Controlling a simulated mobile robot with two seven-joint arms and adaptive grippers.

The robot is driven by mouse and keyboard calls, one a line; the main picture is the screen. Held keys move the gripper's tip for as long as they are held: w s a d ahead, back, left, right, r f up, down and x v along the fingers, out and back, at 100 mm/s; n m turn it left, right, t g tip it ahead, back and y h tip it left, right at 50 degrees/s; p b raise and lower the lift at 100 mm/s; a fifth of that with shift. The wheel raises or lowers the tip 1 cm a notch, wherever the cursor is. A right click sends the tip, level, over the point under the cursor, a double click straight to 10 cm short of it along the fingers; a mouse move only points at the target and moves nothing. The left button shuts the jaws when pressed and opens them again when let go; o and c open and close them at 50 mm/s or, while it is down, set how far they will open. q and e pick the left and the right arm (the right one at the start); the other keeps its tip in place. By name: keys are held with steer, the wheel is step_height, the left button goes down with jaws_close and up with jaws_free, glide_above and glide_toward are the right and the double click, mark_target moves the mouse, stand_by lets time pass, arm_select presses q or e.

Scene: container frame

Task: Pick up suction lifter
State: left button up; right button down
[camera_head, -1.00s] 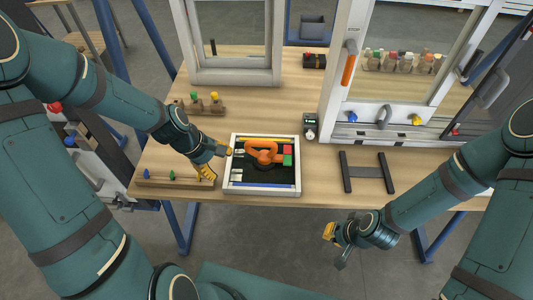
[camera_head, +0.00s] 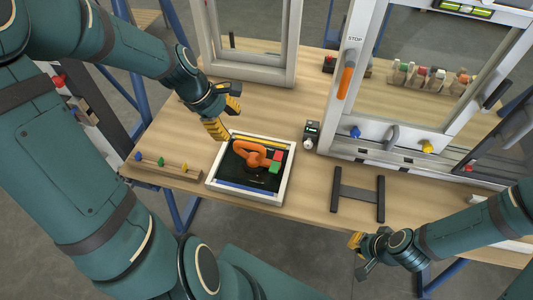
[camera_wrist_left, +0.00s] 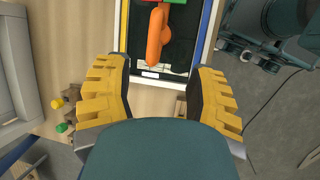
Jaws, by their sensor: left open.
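The suction lifter (camera_head: 250,153) appears as an orange, handle-like piece in a shallow white-rimmed tray (camera_head: 211,182) with a dark inside. In the left wrist view the orange lifter (camera_wrist_left: 157,35) is upper middle, beyond and between the fingers. The lifter's underside is hidden. My right gripper (camera_head: 358,256) has its fingers spread and is empty, in front of the table's front edge.
Red and green blocks (camera_head: 275,160) lie at the lifter's right. A wooden strip with coloured pegs (camera_head: 165,168) is left of the tray. A small black device (camera_head: 312,131) and a dark H-shaped stand (camera_head: 358,194) are right. Window frames (camera_head: 246,70) stand behind.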

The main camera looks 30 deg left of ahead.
mark_target(252, 145)
arm_select(q)
steer(key=b+x, duration=0.1)
steer(key=x, duration=0.7)
steer(key=shift+w+f+b, duration=0.1)
steer(key=shift+b, duration=0.3)
steer(key=x, duration=0.2)
steer(key=b+x, duration=0.1)
steer(key=x, duration=0.2)
steer(key=shift+w+f, duration=0.2)
steer(key=shift+w, duration=0.25)
jaws_close()
